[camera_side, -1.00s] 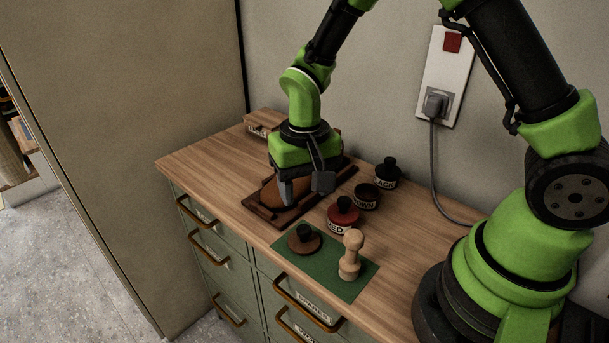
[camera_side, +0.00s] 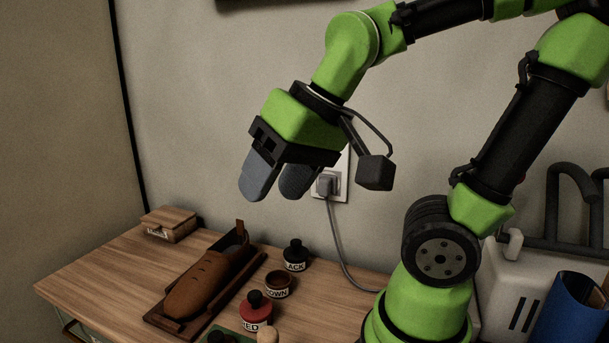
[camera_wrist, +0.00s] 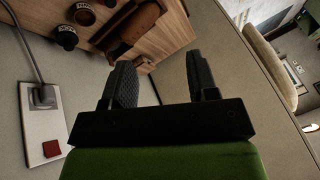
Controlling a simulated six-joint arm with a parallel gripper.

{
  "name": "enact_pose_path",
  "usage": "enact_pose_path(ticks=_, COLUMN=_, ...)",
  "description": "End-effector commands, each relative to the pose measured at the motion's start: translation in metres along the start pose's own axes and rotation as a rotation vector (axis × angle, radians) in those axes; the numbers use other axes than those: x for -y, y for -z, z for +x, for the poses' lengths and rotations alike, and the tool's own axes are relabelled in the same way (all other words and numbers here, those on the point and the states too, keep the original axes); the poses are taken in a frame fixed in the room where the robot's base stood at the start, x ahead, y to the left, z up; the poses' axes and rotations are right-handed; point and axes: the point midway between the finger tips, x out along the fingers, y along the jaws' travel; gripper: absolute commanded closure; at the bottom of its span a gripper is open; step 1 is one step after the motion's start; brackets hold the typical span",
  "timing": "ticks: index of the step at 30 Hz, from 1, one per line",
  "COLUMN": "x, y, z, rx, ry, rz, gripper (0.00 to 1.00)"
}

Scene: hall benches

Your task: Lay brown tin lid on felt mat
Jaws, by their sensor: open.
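The green felt mat (camera_side: 233,331) shows only as a strip at the bottom edge of the side view. A dark knob (camera_side: 215,338), cut off by the frame, shows on it where the brown lid lay in the earlier side view; the lid's disc is out of frame. The brown tin (camera_side: 278,287) stands behind the red tin, with no lid on it. My gripper (camera_side: 277,190) is open and empty, high above the bench. Its two fingers also show apart in the wrist view (camera_wrist: 161,70), with nothing between them.
The red tin (camera_side: 256,314) and black tin (camera_side: 295,257) wear knobbed lids. A brown shoe (camera_side: 200,285) lies on a dark tray left of the tins. A wooden box (camera_side: 168,225) stands at the back. A plug (camera_side: 326,184) and cable are on the wall behind my gripper.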

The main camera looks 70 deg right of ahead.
Motion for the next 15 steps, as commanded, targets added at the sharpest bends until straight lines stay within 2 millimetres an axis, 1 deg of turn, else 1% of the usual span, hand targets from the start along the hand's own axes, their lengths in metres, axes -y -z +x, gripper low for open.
enact_pose_path(ticks=1, x=-0.002, y=-0.007, z=-0.009, rx=-0.037, ry=0.023, rz=-0.007, gripper=0.46)
enact_pose_path(ticks=3, x=-0.004, y=-0.015, z=-0.017, rx=-0.069, ry=0.046, rz=-0.018, gripper=0.46)
enact_pose_path(ticks=6, x=-0.006, y=-0.023, z=-0.023, rx=-0.097, ry=0.065, rz=-0.029, gripper=0.46)
enact_pose_path(ticks=9, x=-0.007, y=-0.026, z=-0.025, rx=-0.109, ry=0.072, rz=-0.034, gripper=0.46)
enact_pose_path(ticks=15, x=-0.007, y=-0.026, z=-0.025, rx=-0.109, ry=0.073, rz=-0.034, gripper=0.46)
